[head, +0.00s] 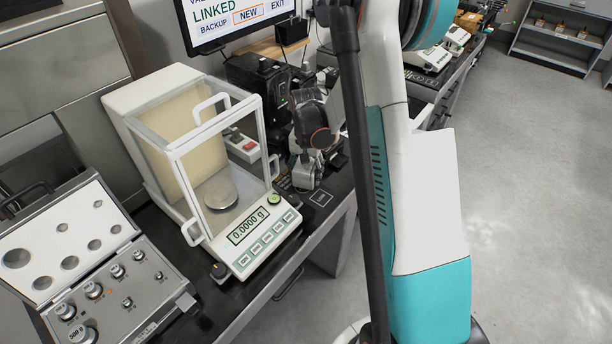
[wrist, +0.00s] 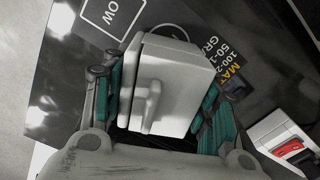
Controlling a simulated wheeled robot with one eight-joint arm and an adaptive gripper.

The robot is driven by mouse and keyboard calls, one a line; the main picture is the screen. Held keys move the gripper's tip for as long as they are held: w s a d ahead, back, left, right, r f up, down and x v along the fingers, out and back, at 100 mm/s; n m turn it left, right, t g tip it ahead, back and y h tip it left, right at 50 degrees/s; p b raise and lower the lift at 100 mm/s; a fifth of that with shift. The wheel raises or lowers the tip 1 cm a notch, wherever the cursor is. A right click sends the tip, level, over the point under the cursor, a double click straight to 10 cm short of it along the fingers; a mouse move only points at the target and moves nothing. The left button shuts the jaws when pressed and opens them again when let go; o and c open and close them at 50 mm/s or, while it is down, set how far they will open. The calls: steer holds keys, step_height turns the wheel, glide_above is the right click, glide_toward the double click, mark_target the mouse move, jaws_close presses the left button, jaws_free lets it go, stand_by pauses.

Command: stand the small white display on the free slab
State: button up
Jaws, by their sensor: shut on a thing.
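My gripper (wrist: 158,112) is shut on the small white display (wrist: 175,75), with a teal pad on each side of it. In the wrist view I see its plain pale casing with a raised grey part; no screen face shows. In the head view my gripper (head: 312,135) is low over the dark counter right of the balance, and the display (head: 304,173) shows below it, partly hidden. Whether its underside touches the surface, I cannot tell. Dark surface with white print lies below it in the wrist view; a separate free slab cannot be made out with certainty.
A balance with a glass draft shield (head: 225,185) reads 0.0000 g left of my gripper. A white box with a red part (head: 243,146) stands close by. An open weight case (head: 95,265) lies front left. A monitor (head: 240,20) hangs behind. Floor on the right is clear.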

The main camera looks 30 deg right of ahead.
steer(key=shift+f, duration=0.25)
steer(key=shift+f, duration=0.15)
steer(key=o, duration=1.2)
steer(key=shift+r, duration=0.2)
step_height(320, 180, up, 12)
steer(key=p, duration=0.4)
steer(key=shift+r, duration=0.15)
